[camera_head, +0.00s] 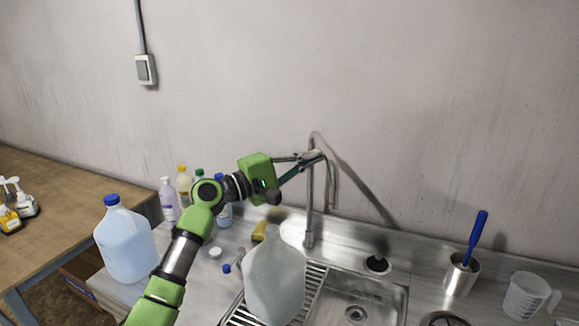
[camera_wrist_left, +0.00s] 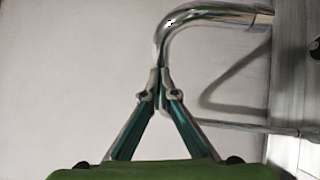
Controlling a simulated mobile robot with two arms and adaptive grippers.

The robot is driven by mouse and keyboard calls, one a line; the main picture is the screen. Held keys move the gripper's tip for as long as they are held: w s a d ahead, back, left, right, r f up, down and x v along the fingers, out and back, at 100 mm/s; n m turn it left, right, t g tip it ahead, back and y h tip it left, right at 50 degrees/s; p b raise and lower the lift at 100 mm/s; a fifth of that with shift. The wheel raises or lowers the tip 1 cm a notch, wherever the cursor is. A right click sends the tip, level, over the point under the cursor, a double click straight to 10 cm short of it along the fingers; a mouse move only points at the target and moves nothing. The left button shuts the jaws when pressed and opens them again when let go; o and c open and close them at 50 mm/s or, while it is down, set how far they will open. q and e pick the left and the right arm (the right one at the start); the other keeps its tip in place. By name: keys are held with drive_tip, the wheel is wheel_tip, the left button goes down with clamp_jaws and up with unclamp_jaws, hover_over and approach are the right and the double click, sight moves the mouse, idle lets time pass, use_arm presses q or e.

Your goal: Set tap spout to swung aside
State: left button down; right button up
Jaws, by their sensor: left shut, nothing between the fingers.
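The tap (camera_head: 310,208) is a tall chrome gooseneck rising behind the sink. Its spout (camera_head: 332,182) curves over at the top and points down over the right side of the drainer area. My left gripper (camera_head: 316,156) is at the upper part of the tap, its fingertips overlapping the neck in the head view. In the left wrist view the spout (camera_wrist_left: 205,14) curves across the top right, and the shut fingertips (camera_wrist_left: 160,75) meet at the tube's end of the bend. I cannot tell whether they touch it. My right gripper is not in view.
A translucent jug (camera_head: 275,280) stands on the drainer (camera_head: 315,278) before the tap. The sink basin (camera_head: 375,290) is to its right. A blue-capped jug (camera_head: 125,245) and several bottles stand left. A steel cup (camera_head: 460,277) with a blue-handled brush and a measuring jug (camera_head: 524,297) stand right.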

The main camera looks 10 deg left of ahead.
use_arm(q)
drive_tip(key=w+d+b, duration=0.2)
drive_tip(key=w+d, duration=0.2)
drive_tip(key=d, duration=0.4)
drive_tip(key=shift+w+d+f, duration=0.15)
drive_tip(key=shift+w+d, duration=0.05)
drive_tip(key=shift+d, duration=0.05)
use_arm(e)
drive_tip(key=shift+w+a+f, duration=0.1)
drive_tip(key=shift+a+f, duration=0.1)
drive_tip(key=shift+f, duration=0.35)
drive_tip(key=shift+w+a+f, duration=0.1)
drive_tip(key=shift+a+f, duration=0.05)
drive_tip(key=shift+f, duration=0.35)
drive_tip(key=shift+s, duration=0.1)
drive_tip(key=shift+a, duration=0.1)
